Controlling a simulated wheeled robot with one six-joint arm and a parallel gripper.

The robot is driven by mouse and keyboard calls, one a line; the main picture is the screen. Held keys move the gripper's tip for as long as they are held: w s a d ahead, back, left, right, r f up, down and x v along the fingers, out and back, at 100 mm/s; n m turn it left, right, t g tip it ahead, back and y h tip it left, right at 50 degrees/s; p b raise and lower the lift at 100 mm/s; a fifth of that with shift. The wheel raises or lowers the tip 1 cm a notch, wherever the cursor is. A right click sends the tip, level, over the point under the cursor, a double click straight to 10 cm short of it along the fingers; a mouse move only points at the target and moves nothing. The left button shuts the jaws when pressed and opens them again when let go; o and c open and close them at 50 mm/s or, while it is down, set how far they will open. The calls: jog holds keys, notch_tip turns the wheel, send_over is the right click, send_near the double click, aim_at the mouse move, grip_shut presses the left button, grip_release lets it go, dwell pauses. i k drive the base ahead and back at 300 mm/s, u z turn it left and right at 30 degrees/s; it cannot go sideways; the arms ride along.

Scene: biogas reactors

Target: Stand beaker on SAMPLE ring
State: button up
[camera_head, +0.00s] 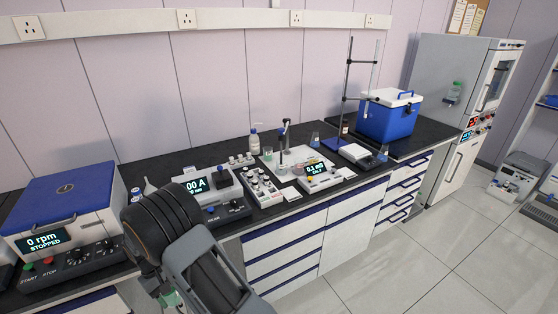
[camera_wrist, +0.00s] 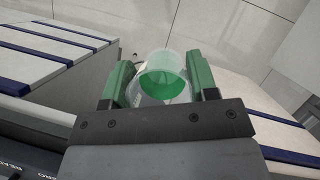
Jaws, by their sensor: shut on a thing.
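In the wrist view, my gripper (camera_wrist: 160,78) has its two green-padded fingers on either side of a clear beaker (camera_wrist: 163,62) with green liquid. The gripper is shut on the beaker. I look down into its mouth, and pale floor and drawer fronts show beyond it. In the head view my arm fills the lower middle, in front of the bench, and hides most of the gripper and the beaker. No ring marked SAMPLE can be made out in either view.
The dark bench (camera_head: 235,147) carries a blue-lidded centrifuge (camera_head: 68,200), a meter reading "00 A" (camera_head: 205,190), another meter (camera_head: 318,178), a clamp stand (camera_head: 347,80) and a blue cool box (camera_head: 390,117). A grey cabinet (camera_head: 440,75) stands at right.

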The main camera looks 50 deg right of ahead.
aim_at(321, 159)
jog(key=u, duration=1.65)
jog(key=k, duration=2.25)
jog(key=z, duration=2.05)
